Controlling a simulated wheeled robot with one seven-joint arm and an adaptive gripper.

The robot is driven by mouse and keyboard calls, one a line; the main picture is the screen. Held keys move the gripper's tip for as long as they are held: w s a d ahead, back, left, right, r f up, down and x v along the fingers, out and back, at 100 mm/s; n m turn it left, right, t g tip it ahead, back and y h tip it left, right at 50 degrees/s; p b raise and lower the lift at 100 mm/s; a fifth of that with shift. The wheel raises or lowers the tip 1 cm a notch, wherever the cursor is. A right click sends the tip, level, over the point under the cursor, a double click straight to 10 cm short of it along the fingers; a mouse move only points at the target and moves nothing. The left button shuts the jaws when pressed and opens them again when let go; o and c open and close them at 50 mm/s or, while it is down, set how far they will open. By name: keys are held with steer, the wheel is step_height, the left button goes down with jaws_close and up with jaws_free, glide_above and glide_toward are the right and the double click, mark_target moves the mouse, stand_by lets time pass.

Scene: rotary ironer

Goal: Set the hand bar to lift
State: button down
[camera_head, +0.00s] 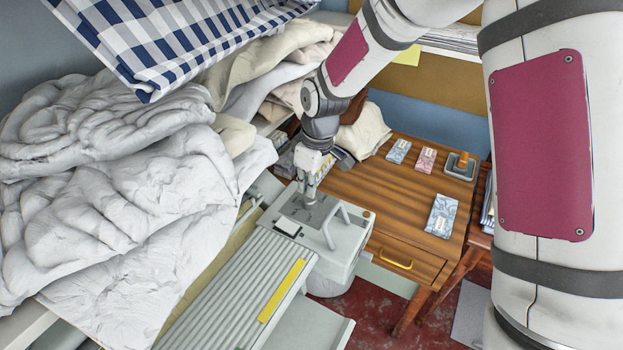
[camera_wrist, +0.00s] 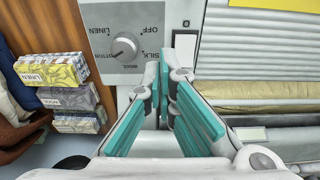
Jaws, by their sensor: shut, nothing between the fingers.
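The rotary ironer (camera_head: 345,262) stands at the centre of the head view, with a pale end housing and a ribbed cover (camera_head: 225,290). A grey bar-shaped handle (camera_head: 333,226) rises from the housing; I cannot tell for sure that it is the hand bar, and I can read no lift mark. My gripper (camera_head: 308,198) points down over the housing's far side, left of this handle and apart from it. In the wrist view my gripper (camera_wrist: 168,82) is shut and empty, its teal pads beside a dial (camera_wrist: 124,47) on a panel lettered OFF, SILK, WOOL, COTTON and LINEN.
Crumpled white linen (camera_head: 120,190) fills the left, and a blue checked cloth (camera_head: 165,40) hangs above. Labelled packets (camera_wrist: 52,75) lie left in the wrist view.

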steer(key=f, duration=0.5)
steer(key=shift+w+a+f+p, duration=0.1)
steer(key=shift+a+p, duration=0.2)
steer(key=shift+a, duration=0.05)
steer(key=shift+d+f+p, duration=0.1)
steer(key=shift+d+p, duration=0.2)
steer(key=shift+d, duration=0.05)
steer(key=shift+s+d+r+p, duration=0.2)
steer(key=shift+s+d+p, duration=0.05)
steer(key=shift+s+d, duration=0.2)
steer(key=shift+s+d+r+p, duration=0.15)
steer(key=shift+s+d+p, duration=0.1)
steer(key=shift+s+d, duration=0.3)
steer(key=shift+d, duration=0.25)
steer(key=shift+d, duration=0.1)
steer(key=shift+d+r, duration=0.1)
steer(key=shift+d, duration=0.05)
